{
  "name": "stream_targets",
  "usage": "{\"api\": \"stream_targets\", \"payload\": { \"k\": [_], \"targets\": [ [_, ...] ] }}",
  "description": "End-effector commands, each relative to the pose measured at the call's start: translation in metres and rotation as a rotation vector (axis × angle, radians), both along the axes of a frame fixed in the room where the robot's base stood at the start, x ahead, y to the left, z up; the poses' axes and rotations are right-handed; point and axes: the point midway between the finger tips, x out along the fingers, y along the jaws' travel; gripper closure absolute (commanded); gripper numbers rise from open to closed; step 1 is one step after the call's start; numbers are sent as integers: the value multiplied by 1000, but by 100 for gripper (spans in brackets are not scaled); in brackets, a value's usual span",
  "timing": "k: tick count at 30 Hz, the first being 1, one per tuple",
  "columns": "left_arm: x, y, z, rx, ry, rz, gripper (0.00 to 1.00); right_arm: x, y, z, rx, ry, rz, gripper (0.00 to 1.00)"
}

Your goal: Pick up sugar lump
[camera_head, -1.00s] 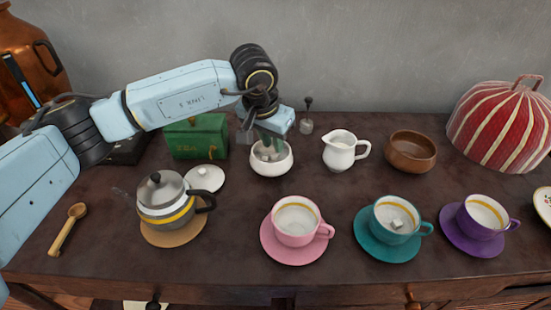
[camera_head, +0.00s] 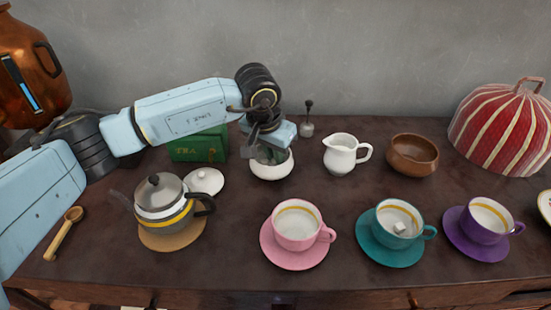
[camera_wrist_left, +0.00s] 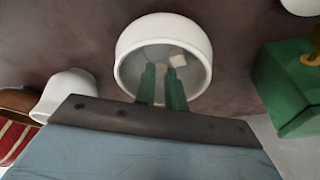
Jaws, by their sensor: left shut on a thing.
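The white sugar bowl (camera_head: 272,171) stands at the back middle of the table. My left gripper (camera_head: 268,154) reaches down into it from above. In the left wrist view, the gripper's green fingers (camera_wrist_left: 162,90) are inside the bowl (camera_wrist_left: 126,40), shut on a sugar lump that the fingers mostly hide. Another white sugar lump (camera_wrist_left: 178,60) lies in the bowl just beyond the fingertips. A further sugar lump (camera_head: 399,227) sits in the teal cup (camera_head: 386,228). My right gripper is in neither view.
A green tea box (camera_head: 192,153) stands left of the bowl, and a white milk jug (camera_head: 340,158) right of it. In front are a teapot (camera_head: 160,205), a pink cup (camera_head: 294,235) and a purple cup (camera_head: 480,230). A wooden bowl (camera_head: 413,167) stands at the back right.

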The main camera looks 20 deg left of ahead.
Motion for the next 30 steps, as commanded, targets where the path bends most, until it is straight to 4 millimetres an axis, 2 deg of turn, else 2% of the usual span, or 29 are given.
{"api": "stream_targets", "payload": {
  "k": [5,9,24,30],
  "targets": [
    [0,0,2,0,-1,0,100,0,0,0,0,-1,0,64],
    [1,0,12,0,-2,0,100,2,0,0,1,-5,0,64],
    [1,0,86,0,-2,0,100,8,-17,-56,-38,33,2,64],
    [0,0,100,0,0,0,100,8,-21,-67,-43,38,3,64]
  ]
}}
